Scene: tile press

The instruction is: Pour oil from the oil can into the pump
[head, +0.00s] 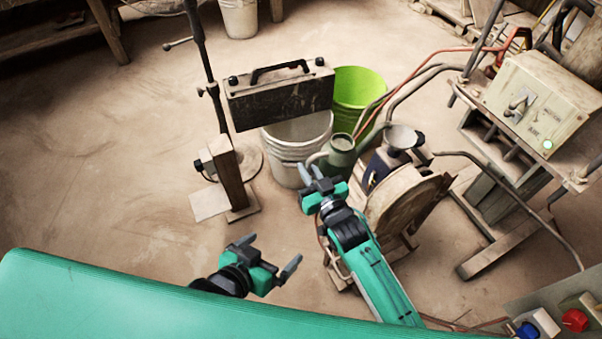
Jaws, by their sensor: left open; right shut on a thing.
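The green oil can (342,146) is held just beyond my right gripper (315,172), which is shut on its handle at the can's left side. The can looks about upright, and its lower part is hidden behind the gripper. The pump (376,167) is a dark blue body just right of the can, with a pale funnel (402,136) on top. The can is to the left of the funnel, apart from it. I see no oil flowing. My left gripper (270,254) is open and empty, low in the picture, away from both can and pump.
A white bucket (284,162) and a lime green bucket (360,86) stand behind the can. A dark case (281,98) shows above the white bucket. A round worn wheel (405,207) is beside my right arm. Hoses run to the control box (545,98).

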